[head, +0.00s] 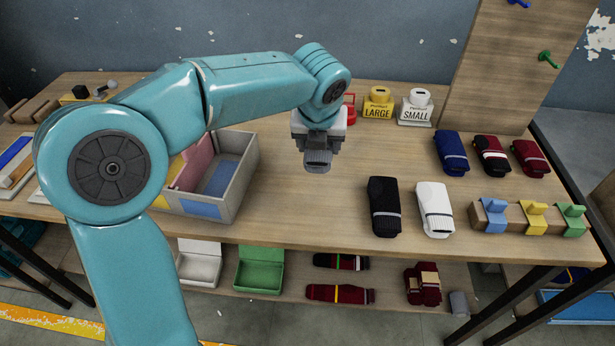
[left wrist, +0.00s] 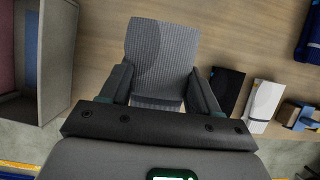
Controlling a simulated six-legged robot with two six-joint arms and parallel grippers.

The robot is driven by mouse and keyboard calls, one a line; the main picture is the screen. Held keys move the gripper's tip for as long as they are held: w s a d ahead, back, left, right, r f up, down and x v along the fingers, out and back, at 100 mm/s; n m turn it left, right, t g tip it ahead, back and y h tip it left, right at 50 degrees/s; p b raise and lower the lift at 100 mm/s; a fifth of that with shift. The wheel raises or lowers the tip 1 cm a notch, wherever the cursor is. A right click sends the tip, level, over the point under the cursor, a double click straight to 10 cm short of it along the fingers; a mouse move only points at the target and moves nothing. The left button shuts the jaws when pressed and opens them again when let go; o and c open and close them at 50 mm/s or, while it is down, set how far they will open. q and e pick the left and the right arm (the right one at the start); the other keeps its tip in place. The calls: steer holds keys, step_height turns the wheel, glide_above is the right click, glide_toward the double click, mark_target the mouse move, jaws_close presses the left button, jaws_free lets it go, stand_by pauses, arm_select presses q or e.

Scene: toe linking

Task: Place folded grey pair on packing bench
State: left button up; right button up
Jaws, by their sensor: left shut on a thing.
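My left gripper (head: 318,150) hangs over the middle of the wooden packing bench (head: 300,205). It is shut on the folded grey pair (head: 317,161), a ribbed grey bundle. In the left wrist view the grey pair (left wrist: 162,55) sits between the two fingers of the left gripper (left wrist: 160,88), with bench wood behind it. The gripper hides much of the pair in the head view. I cannot tell for sure whether the pair touches the bench. My right gripper is not in view.
A grey divided box (head: 240,172) stands left of the pair. Black socks (head: 383,207) and white socks (head: 434,209) lie to its right, with blue socks (head: 451,153) and maroon socks (head: 530,158) farther right. LARGE (head: 378,104) and SMALL (head: 415,107) stamps stand behind. Bench around the pair is clear.

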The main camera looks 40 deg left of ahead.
mark_target(317, 185)
arm_select(q)
step_height(317, 185, down, 11)
steer(key=shift+r+b, duration=0.2)
steer(key=shift+b, duration=0.8)
steer(key=shift+f, duration=0.1)
steer(key=o, duration=1.1)
steer(key=shift+c, duration=0.2)
